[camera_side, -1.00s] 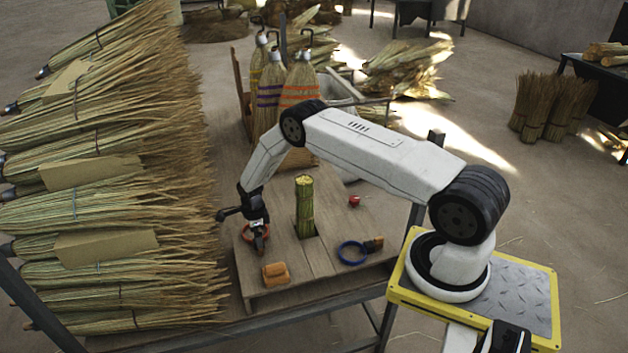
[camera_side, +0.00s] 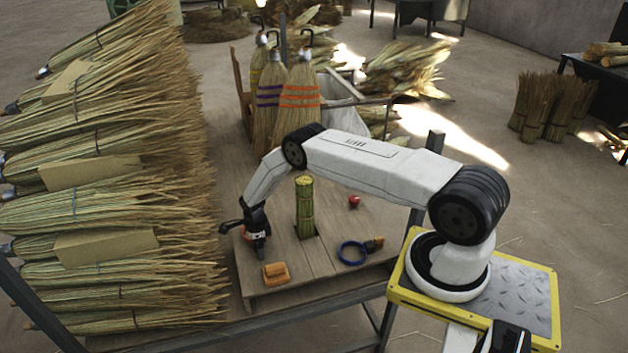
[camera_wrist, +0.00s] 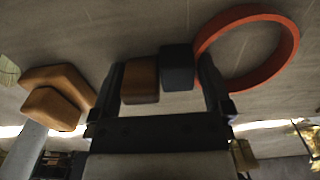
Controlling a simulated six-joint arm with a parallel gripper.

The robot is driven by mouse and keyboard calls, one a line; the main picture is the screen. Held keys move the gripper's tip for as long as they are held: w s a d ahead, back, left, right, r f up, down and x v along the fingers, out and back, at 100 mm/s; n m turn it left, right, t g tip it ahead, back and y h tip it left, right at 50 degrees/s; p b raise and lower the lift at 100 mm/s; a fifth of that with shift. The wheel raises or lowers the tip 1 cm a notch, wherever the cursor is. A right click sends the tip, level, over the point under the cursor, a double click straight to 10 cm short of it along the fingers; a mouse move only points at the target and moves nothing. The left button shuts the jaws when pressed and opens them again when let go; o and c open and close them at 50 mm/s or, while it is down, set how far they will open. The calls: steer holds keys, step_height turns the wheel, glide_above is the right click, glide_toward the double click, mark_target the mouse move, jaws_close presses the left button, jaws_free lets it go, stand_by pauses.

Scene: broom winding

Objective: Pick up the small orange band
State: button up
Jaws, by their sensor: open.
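The orange band (camera_wrist: 289,62) is a ring at the upper right of the wrist view, with a dark collar (camera_wrist: 177,68) and a brown grip (camera_wrist: 140,80) to its left. In the side view my gripper (camera_side: 256,250) is low over the left part of the board and hides most of the band. In the wrist view my gripper (camera_wrist: 163,88) is open. The grip and collar show between its two fingers, and the ring shows beyond the right finger. I cannot tell whether the fingers touch it.
A stalk bundle (camera_side: 305,215) stands upright in the board right of my gripper. An orange-brown block (camera_side: 275,274) lies in front; a blue ring (camera_side: 350,254) and red object (camera_side: 354,202) lie to the right. Broom bundles (camera_side: 110,250) fill the left side.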

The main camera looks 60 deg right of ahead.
steer(key=c, duration=1)
steer(key=shift+o, duration=0.2)
stand_by(0.6)
